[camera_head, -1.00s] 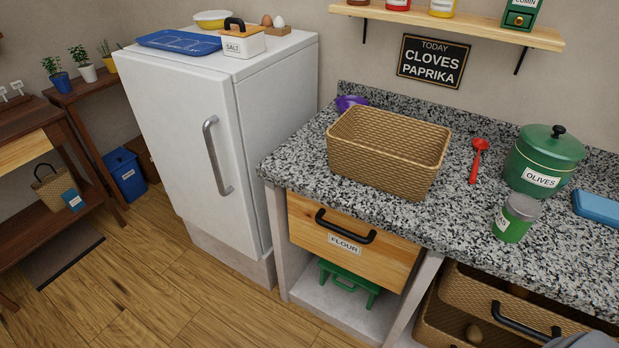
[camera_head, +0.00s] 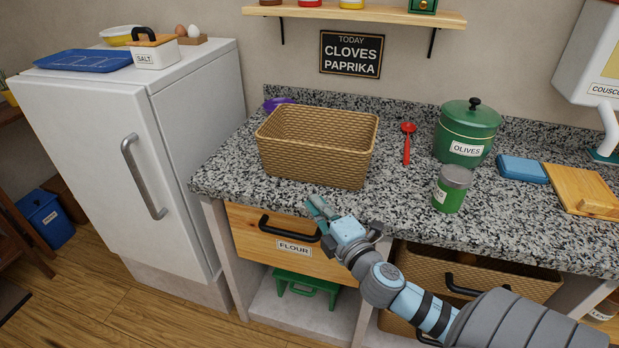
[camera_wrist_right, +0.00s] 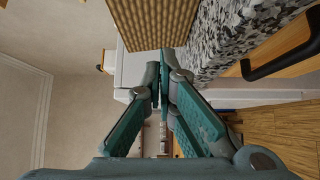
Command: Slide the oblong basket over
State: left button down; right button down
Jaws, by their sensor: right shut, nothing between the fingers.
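The oblong wicker basket (camera_head: 316,160) stands upright on the speckled granite counter (camera_head: 400,215), near its left end and close to the front edge. It looks empty. My right gripper (camera_head: 314,204) is shut and empty. In the head view it is in front of the counter edge, just below and in front of the basket, apart from it. In the right wrist view the closed fingertips (camera_wrist_right: 165,60) lie just below the basket's woven side (camera_wrist_right: 152,22). My left gripper is not in view.
A purple item (camera_head: 277,103) sits behind the basket. A white fridge (camera_head: 110,150) is at the left. The flour drawer (camera_head: 275,243) is below the counter.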

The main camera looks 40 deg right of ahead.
send_near(299, 166)
jog(key=w+a, duration=0.1)
jog(key=a, duration=0.1)
jog(key=shift+w+a+r+p, duration=0.1)
jog(key=shift+w+a+p, duration=0.15)
jog(key=shift+w+p, duration=0.15)
jog(key=w+d, duration=0.2)
jog(key=shift+w+d, duration=0.25)
jog(key=shift+d, duration=0.15)
jog(key=shift+w+d, duration=0.15)
jog(key=shift+d, duration=0.2)
